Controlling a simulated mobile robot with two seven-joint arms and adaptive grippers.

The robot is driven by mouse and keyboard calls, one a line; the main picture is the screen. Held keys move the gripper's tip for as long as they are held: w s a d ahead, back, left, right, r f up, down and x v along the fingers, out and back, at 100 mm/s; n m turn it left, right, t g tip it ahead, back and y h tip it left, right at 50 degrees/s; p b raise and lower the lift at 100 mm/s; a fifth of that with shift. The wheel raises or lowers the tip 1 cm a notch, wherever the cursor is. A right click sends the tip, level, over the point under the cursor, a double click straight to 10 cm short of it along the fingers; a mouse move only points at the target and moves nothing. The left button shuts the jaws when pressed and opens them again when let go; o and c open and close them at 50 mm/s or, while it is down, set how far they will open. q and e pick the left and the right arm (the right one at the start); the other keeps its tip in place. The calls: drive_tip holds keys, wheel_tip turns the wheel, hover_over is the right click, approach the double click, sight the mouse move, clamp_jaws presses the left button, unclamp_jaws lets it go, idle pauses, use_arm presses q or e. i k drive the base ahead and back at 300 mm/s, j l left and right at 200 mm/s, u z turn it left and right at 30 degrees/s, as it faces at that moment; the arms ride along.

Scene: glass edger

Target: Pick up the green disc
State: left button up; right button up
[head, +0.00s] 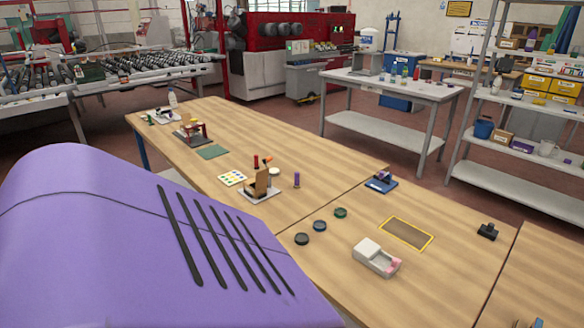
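The green disc (340,213) is small, round and dark-rimmed. It lies flat on the wooden table, the farthest back and right in a slanting row of three discs. A blue disc (320,225) is beside it, and a black or dark grey disc (302,239) is nearest to me. The discs sit apart from each other, with bare wood around them. Neither of my grippers shows in the head view, so their positions relative to the disc cannot be seen.
A white box-like device with a pink part (377,257) and a yellow-edged rectangle (405,233) lie right of the discs. A blue-based device (381,183) stands behind them. A wooden block stand (260,186) and purple cylinder (297,180) stand farther left. A large purple shape covers the lower left.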

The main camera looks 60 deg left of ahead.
sight(338, 213)
drive_tip(key=u, duration=1.75)
drive_tip(key=i+j, duration=0.1)
drive_tip(key=j, duration=0.3)
drive_tip(key=i+j, duration=0.1)
drive_tip(key=j, duration=0.3)
drive_tip(key=i+j, duration=0.1)
drive_tip(key=j, duration=0.25)
drive_tip(key=i+j, duration=0.15)
drive_tip(key=j, duration=0.25)
